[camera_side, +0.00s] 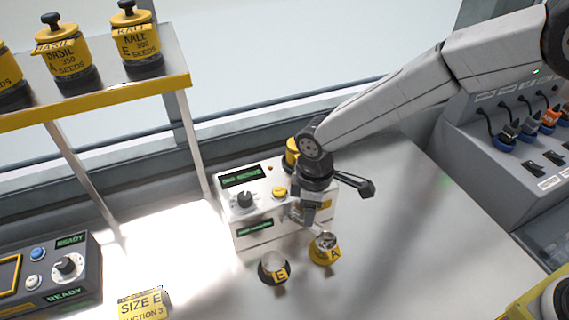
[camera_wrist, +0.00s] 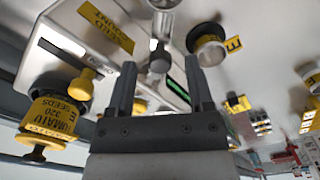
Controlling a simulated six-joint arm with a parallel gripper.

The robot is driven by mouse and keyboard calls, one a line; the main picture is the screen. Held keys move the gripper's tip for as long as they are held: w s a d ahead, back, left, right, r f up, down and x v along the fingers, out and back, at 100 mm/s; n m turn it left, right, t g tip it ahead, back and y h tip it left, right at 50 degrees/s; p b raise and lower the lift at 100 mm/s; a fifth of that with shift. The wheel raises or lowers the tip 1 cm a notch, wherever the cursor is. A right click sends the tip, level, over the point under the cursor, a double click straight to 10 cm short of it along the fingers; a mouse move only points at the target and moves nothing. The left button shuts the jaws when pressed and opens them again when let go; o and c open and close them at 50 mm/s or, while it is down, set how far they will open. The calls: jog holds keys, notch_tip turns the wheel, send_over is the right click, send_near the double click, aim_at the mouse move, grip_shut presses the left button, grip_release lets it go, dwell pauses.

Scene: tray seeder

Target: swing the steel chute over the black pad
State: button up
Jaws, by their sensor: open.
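The steel chute (camera_wrist: 163,18) shows at the top of the wrist view, with a dark knob (camera_wrist: 160,58) at its near end. In the side view its shiny end (camera_side: 325,240) appears over the yellow pad marked A (camera_side: 327,255). The black pad marked E (camera_side: 274,268) lies to the left of it, apart from the chute; it also shows in the wrist view (camera_wrist: 210,42). My gripper (camera_side: 308,214) is open above the front of the white seeder. In the wrist view my fingertips (camera_wrist: 160,78) stand either side of the knob's line. Contact cannot be told.
A shelf (camera_side: 100,103) of seed jars is upper left, a control box (camera_side: 50,268) lower left, and a cable panel (camera_side: 520,135) right.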

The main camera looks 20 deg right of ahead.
jog(key=shift+f, duration=0.25)
grip_shut()
dwell(1.4)
